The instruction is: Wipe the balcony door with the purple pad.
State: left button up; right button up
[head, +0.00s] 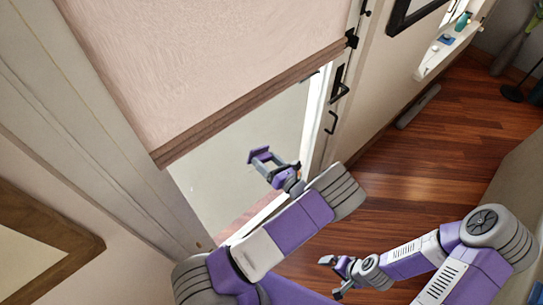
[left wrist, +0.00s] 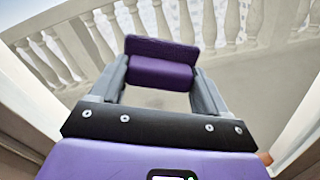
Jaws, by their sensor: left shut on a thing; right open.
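The balcony door (head: 245,128) has a glass pane, half covered by a pale pink blind (head: 190,55) with a brown lower edge. My left gripper (head: 276,168) is in front of the pane, below the blind and beside the door's handle side. It is shut on the purple pad (head: 260,154), which also shows between the fingers in the left wrist view (left wrist: 163,60). I cannot tell whether the pad touches the glass. My right gripper (head: 333,277) is open and empty, low over the wooden floor.
Black door handles (head: 338,85) stand on the frame at the right of the pane. A framed picture (head: 40,245) hangs at lower left. A white balustrade (left wrist: 235,25) shows beyond the door. The wooden floor (head: 440,150) at right is mostly clear.

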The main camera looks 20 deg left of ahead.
pick_arm(q)
jog(key=shift+s+a+p, duration=0.3)
jog(key=shift+s, duration=0.5)
jog(key=shift+s+a+p, duration=0.3)
jog(key=shift+s+a, duration=0.05)
jog(key=shift+s, duration=0.45)
jog(key=shift+s+a+p, duration=0.3)
jog(key=shift+s, duration=0.5)
jog(key=v, duration=0.6)
jog(key=v, duration=0.3)
